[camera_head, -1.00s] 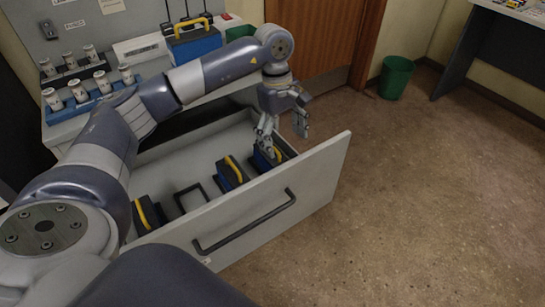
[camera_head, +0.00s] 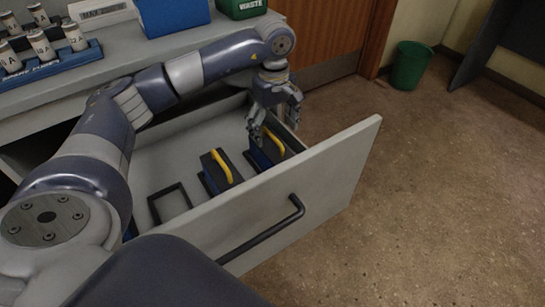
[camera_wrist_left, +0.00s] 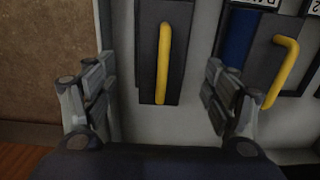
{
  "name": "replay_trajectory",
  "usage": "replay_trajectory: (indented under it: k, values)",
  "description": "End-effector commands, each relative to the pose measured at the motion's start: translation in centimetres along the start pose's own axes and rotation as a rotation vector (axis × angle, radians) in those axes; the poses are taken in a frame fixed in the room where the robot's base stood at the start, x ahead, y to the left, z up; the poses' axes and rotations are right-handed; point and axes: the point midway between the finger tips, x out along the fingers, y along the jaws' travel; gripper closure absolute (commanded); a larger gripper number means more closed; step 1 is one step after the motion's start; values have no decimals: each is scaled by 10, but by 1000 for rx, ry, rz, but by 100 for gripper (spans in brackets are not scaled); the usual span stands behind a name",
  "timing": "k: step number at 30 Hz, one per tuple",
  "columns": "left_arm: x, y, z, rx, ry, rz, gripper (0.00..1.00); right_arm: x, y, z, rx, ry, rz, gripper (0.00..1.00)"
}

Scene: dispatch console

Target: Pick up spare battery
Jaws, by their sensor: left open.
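A spare battery (camera_head: 259,158), dark and blue with a yellow handle, stands at the far right end of the open drawer (camera_head: 320,180). My left gripper (camera_head: 275,124) is open above it, partly covering it in the head view. In the left wrist view the fingers (camera_wrist_left: 162,98) are spread to either side of a battery's yellow handle (camera_wrist_left: 164,62), apart from it. A second battery (camera_head: 217,174) stands to the left in the drawer; a blue battery with a yellow handle (camera_wrist_left: 284,72) also shows at the right of the wrist view. My right gripper is not in view.
An empty black frame (camera_head: 170,205) lies in the drawer's left part. The drawer front carries a dark bar handle (camera_head: 265,232). The counter above holds a blue rack (camera_head: 55,66) of labelled cylinders and a blue box (camera_head: 172,16). A green bin (camera_head: 410,66) stands on open floor.

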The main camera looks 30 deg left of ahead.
Motion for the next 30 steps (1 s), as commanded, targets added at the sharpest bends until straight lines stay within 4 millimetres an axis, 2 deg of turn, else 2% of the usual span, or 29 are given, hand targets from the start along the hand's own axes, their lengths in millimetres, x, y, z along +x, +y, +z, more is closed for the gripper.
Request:
replay_trajectory:
  k: [1, 3, 8, 11, 20, 28, 30]
  values:
    - [11, -1, 0, -1, -1, -3, 22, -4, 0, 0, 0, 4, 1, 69]
    - [20, 0, 0, -2, 0, -2, 22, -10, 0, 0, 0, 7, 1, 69]
    - [31, 0, 0, -1, -1, 0, 22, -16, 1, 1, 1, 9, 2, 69]
    - [37, -1, -1, -1, -1, 0, 22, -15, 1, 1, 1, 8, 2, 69]
    - [79, -3, -2, 0, -2, -1, 22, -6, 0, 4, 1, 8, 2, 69]
    - [82, -2, -2, 0, 0, 1, 22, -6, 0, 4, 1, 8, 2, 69]
    - [82, -2, -2, 0, 0, 1, 38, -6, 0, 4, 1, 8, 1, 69]
